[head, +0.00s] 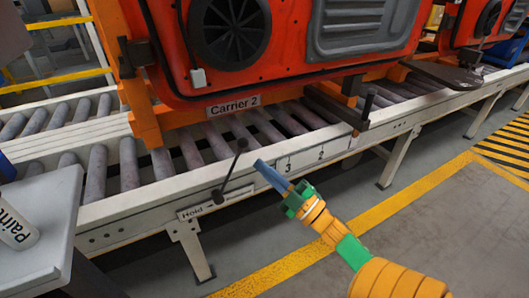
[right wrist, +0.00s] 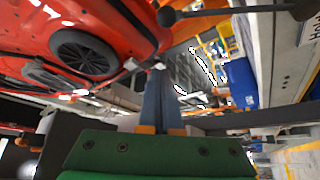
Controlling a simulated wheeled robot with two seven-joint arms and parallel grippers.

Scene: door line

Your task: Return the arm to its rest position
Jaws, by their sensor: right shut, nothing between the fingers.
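My right arm reaches in from the lower right of the head view. Its gripper (head: 272,177) has blue fingers pressed together with nothing between them. The fingertips are near the front rail of the conveyor, just right of a dark lever (head: 230,172) with ball ends. I cannot tell whether they touch the rail. In the right wrist view the closed fingers (right wrist: 160,100) stand up in the middle, and part of the dark lever (right wrist: 215,13) shows at the top. My left gripper is not in view.
The roller conveyor (head: 150,192) bears an orange carrier labelled "Carrier 2" (head: 233,104) holding a red door. A "Hold" label (head: 191,213) is on the rail. A grey table (head: 40,235) with a paint bottle (head: 14,228) stands at left. Grey floor with yellow lines is open at right.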

